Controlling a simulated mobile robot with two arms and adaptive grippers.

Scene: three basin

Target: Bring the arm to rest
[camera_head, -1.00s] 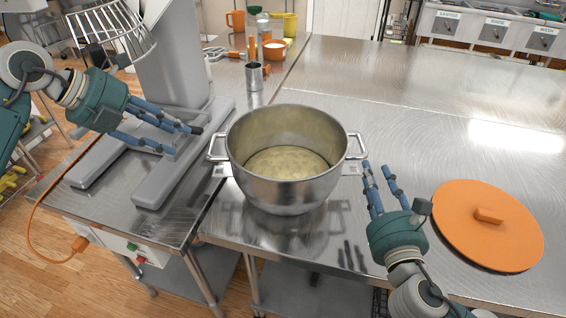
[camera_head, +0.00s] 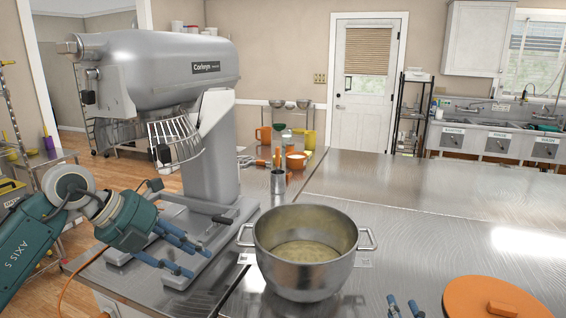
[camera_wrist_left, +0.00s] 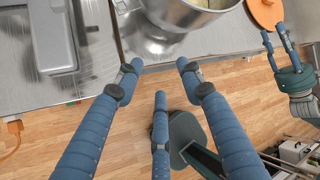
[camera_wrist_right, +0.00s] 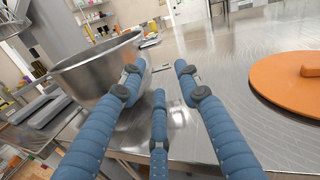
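My left gripper (camera_head: 181,256) is open and empty, in front of the mixer stand on the left in the head view. In the left wrist view its fingers (camera_wrist_left: 160,75) are spread over the table edge and floor. My right gripper (camera_head: 403,308) shows only its fingertips at the bottom of the head view, between the bowl and the orange lid. In the right wrist view its fingers (camera_wrist_right: 160,80) are spread with nothing between them. The steel bowl (camera_head: 305,272) stands on the table with pale yellow contents, apart from both grippers.
A large grey mixer (camera_head: 165,75) with a wire guard stands behind my left gripper. The orange lid (camera_head: 480,300) lies on the table at right. Cups and small containers (camera_head: 296,160) stand behind the bowl. The table's right side (camera_head: 450,200) is clear.

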